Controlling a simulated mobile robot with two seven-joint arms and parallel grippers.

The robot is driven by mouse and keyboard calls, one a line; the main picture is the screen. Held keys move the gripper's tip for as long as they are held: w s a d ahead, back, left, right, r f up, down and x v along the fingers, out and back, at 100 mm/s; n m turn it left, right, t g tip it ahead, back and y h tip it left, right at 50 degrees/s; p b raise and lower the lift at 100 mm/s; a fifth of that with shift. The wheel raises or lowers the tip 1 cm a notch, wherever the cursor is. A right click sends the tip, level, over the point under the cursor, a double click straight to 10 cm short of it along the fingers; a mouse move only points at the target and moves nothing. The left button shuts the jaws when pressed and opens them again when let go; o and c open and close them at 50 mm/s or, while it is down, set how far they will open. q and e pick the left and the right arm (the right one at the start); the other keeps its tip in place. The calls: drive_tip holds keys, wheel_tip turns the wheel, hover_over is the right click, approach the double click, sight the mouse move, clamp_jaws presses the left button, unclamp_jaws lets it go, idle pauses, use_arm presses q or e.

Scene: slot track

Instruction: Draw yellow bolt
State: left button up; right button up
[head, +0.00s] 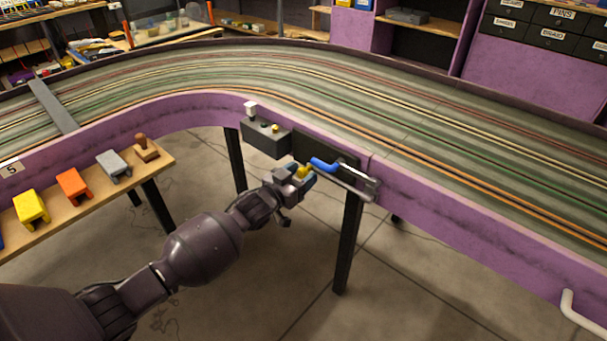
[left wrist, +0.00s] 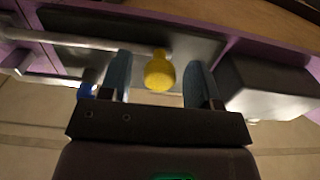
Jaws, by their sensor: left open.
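The yellow bolt shows as a round yellow knob (left wrist: 159,72) in the left wrist view, on a pale rod in front of a dark plate (left wrist: 195,48). In the head view a small part of the yellow knob (head: 302,171) shows at my left gripper (head: 303,180); the fingers partly cover it. My left gripper is open, with one blue finger on each side of the knob and a visible gap on both sides. A bolt with a blue handle (head: 323,164) lies just to the right on the same purple track wall. My right gripper is not in view.
A dark grey box (head: 265,138) with small knobs sits left of the plate. A wooden shelf (head: 110,185) with coloured blocks and a stamp is at the left. A dark table leg (head: 347,245) stands below.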

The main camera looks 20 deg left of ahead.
use_arm(q)
drive_tip(key=shift+w+d, duration=0.15)
drive_tip(key=shift+w, duration=0.15)
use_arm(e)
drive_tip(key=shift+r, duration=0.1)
use_arm(q)
clamp_jaws()
drive_tip(key=a, duration=0.2)
drive_tip(key=w+a, duration=0.1)
drive_tip(key=shift+w+a, duration=0.15)
drive_tip(key=shift+a, duration=0.25)
drive_tip(key=shift+w+a+r, duration=0.1)
drive_tip(key=shift+w+a, duration=0.05)
drive_tip(key=shift+a, duration=0.1)
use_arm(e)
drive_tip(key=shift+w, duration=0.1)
use_arm(q)
unclamp_jaws()
drive_tip(key=shift+a, duration=0.15)
